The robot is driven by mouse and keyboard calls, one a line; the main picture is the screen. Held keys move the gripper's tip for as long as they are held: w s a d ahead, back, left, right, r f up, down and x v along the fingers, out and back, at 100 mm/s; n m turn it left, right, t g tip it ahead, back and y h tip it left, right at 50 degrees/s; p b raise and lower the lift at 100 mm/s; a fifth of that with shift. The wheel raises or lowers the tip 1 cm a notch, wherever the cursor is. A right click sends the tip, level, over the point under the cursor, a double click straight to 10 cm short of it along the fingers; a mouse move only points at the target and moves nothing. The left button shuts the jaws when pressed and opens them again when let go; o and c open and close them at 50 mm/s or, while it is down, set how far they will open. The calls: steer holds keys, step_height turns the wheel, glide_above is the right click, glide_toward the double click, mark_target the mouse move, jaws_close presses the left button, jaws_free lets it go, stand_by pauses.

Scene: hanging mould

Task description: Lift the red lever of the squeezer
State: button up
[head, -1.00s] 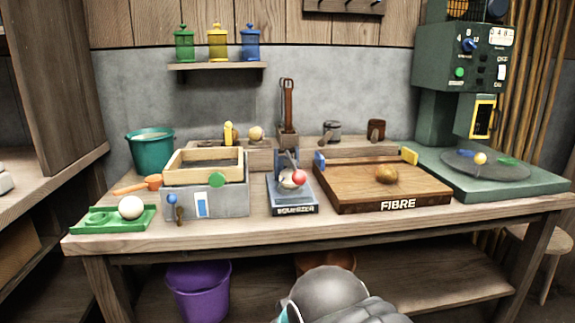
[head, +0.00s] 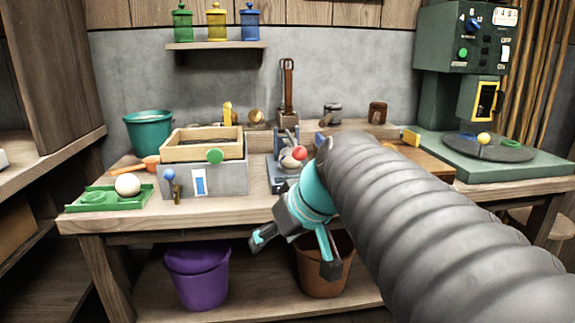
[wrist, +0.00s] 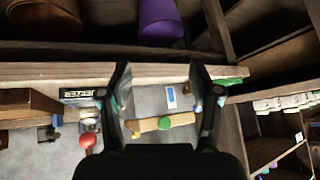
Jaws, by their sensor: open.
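The squeezer (head: 274,177) stands on the bench near its middle, a grey-blue device with a pale round thing in it. The red ball knob of its lever (head: 299,153) sits at its upper right; the rest of the lever is hard to make out. My gripper (head: 294,255) is open and empty, in front of the bench edge and below the squeezer. My arm hides part of the squeezer's front right. In the wrist view the red knob (wrist: 87,140) lies left of my open fingers (wrist: 159,70), apart from them.
A grey box with a wooden frame (head: 202,150) stands left of the squeezer. A wooden board (head: 425,157), partly hidden by my arm, lies to its right. A green tray (head: 95,199) with a white ball is at far left. A purple bucket (head: 197,278) and brown pot (head: 312,278) stand below.

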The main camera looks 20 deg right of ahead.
steer(key=w+d+r+n+t+y+b, duration=0.1)
steer(key=w+d+r+n+t+b, duration=0.15)
steer(key=w+d+r, duration=0.55)
steer(key=t+b, duration=0.3)
steer(key=t, duration=0.1)
glide_toward(304, 152)
steer(key=shift+n+g, duration=0.25)
steer(key=shift+n, duration=0.3)
steer(key=x, duration=1.1)
steer(key=shift+w+r+p, duration=0.1)
steer(key=shift+w+p, duration=0.2)
steer(key=shift+w, duration=0.15)
jaws_close()
